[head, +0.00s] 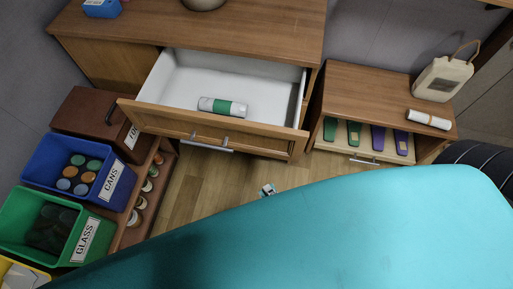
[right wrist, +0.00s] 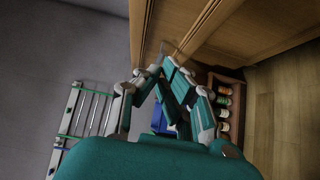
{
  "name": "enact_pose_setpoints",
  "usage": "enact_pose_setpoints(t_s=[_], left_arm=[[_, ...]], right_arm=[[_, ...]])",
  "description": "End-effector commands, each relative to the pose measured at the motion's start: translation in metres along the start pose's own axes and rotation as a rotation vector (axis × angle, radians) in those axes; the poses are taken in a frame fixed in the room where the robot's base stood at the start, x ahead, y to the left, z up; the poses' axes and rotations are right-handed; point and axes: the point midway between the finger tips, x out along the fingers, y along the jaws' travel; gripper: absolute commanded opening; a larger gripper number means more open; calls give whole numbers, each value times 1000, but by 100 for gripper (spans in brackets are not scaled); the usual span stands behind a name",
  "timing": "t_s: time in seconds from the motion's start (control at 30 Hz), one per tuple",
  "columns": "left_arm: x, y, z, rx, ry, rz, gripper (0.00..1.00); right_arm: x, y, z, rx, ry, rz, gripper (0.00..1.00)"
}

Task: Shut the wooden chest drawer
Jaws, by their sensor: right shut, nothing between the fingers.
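The large wooden drawer (head: 164,120) stands pulled well out of the wooden chest (head: 235,30). It has a white inside, a wooden front and a metal bar handle (head: 205,146). A white and green cylinder (head: 222,107) lies in it. My right gripper (head: 267,190) shows small in the head view, over the floor in front of the drawer's right part and apart from its front. In the right wrist view its fingers (right wrist: 163,68) are closed together and empty, with wooden furniture (right wrist: 200,25) beyond. My left gripper is not in view.
A smaller wooden cabinet (head: 355,85) at right has an open drawer holding green and purple items (head: 378,138). Blue (head: 107,181) and green (head: 80,243) bins, a brown box (head: 80,118) and a bottle rack (head: 148,205) stand at left. My teal arm hides the lower floor.

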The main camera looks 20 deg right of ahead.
Motion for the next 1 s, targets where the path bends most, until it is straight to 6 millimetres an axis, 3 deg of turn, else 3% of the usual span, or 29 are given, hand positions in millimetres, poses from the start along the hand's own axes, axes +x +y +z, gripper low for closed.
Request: enact_pose_setpoints(t_s=[0.17,0.6,0.8,1.0], left_arm=[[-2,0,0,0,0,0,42],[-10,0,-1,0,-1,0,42],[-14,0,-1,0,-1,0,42],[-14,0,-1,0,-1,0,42]], right_arm=[[15,8,0,-21,-2,21,0],[105,8,0,-17,-1,18,0],[122,8,22,-18,0,14,0],[128,7,28,-17,-1,14,0]])
